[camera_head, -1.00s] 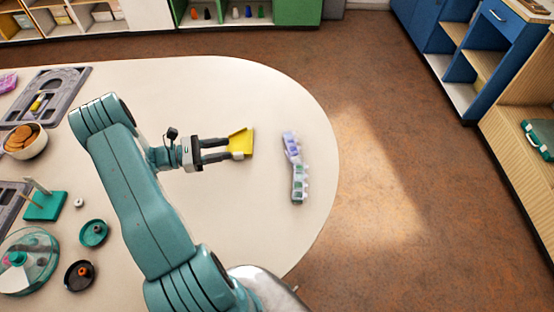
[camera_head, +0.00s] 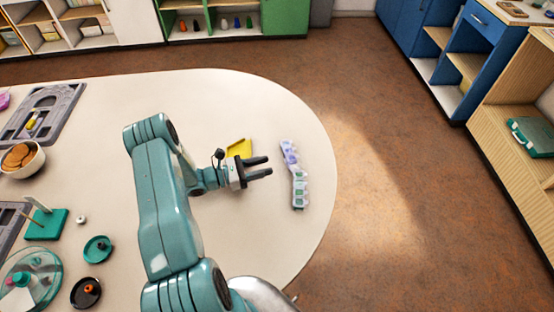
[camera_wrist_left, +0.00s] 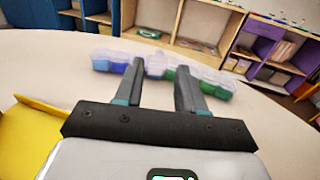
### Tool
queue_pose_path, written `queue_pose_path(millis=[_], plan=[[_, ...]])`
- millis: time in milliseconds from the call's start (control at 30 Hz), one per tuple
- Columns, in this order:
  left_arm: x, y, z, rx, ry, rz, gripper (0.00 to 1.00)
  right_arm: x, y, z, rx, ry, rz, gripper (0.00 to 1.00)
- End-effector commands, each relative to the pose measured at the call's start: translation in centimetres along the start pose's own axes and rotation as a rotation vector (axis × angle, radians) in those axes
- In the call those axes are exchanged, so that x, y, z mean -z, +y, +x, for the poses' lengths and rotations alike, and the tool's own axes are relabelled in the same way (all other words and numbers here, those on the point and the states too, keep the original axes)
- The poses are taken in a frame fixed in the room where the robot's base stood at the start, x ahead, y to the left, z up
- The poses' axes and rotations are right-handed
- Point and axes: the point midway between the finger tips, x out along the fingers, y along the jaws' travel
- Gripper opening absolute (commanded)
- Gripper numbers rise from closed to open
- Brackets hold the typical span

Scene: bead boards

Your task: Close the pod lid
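A bent strip of small pods (camera_head: 299,190) lies near the right end of the table, with blue-purple pods at its far end and green ones at its near end. It also shows in the left wrist view (camera_wrist_left: 212,82), with clear lids; I cannot tell which lid stands open. My left gripper (camera_head: 269,166) is open and empty, a little left of the strip and apart from it, fingers pointing at it. In the left wrist view its fingers (camera_wrist_left: 160,68) frame the middle of the strip, which lies beyond them. My right gripper is not in view.
A yellow tray (camera_head: 239,147) lies just behind my left gripper and at the left of the wrist view (camera_wrist_left: 22,135). The table's rounded edge is right of the strip.

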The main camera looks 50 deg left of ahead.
Motion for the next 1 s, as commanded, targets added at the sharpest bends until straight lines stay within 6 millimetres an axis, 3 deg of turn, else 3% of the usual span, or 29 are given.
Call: queue_pose_path(millis=[100,233,633,667,767,1000], plan=[[-0.2,-0.1,2.4,0.004,-0.001,-0.001,0.39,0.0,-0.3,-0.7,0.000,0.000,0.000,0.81],[-0.1,-0.2,4.1,0.004,0.000,0.000,0.39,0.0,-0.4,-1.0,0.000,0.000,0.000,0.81],[0.0,-0.1,5.0,0.001,0.000,0.001,0.39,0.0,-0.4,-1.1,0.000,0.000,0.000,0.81],[0.0,-0.1,5.0,0.001,0.000,0.001,0.36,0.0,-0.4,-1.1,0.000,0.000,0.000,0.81],[0.0,-0.1,5.0,0.001,0.000,0.001,0.04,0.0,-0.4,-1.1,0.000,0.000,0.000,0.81],[-0.1,-0.1,5.1,0.001,0.011,0.001,0.01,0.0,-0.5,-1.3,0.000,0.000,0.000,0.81]])
